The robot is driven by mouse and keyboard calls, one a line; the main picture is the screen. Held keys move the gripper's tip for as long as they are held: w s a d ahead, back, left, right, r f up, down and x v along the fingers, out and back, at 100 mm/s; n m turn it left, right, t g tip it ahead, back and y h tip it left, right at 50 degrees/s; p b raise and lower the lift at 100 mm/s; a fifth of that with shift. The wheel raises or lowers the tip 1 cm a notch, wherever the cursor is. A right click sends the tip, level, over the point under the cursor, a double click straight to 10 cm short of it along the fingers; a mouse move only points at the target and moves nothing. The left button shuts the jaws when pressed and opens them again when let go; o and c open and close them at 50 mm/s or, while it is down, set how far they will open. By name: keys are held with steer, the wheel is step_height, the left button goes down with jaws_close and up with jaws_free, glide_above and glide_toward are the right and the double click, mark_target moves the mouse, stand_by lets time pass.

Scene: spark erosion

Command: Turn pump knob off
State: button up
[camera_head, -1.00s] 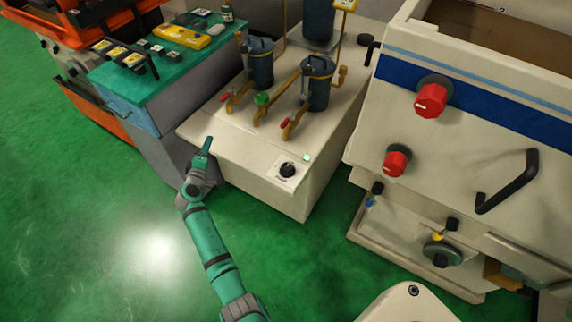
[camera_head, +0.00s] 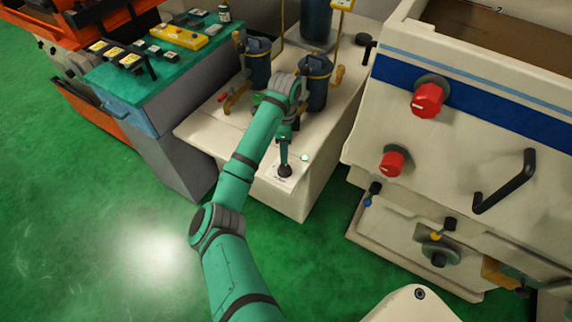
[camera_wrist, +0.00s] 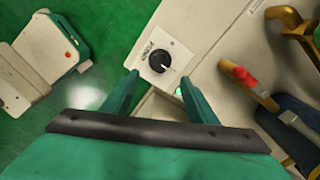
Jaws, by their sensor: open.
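The pump knob (camera_wrist: 160,62) is a round black dial with a white pointer line on a white label plate. In the wrist view it lies just beyond and between the two fingertips of my gripper (camera_wrist: 156,78), which is open and empty. I cannot tell whether a finger touches the knob. A small lit green lamp (camera_head: 305,157) is beside it.
Dark filter canisters (camera_head: 257,65) and brass pipes with red-handled valves stand on the pump unit behind my arm. A large cream machine with a red knob (camera_head: 428,100) and a black handle (camera_head: 507,182) is at right. Green floor is open at left.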

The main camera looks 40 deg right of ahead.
mark_target(285, 167)
step_height(285, 167, down, 10)
steer(key=shift+f, duration=0.2)
steer(key=shift+c, duration=0.7)
steer(key=c, duration=0.9)
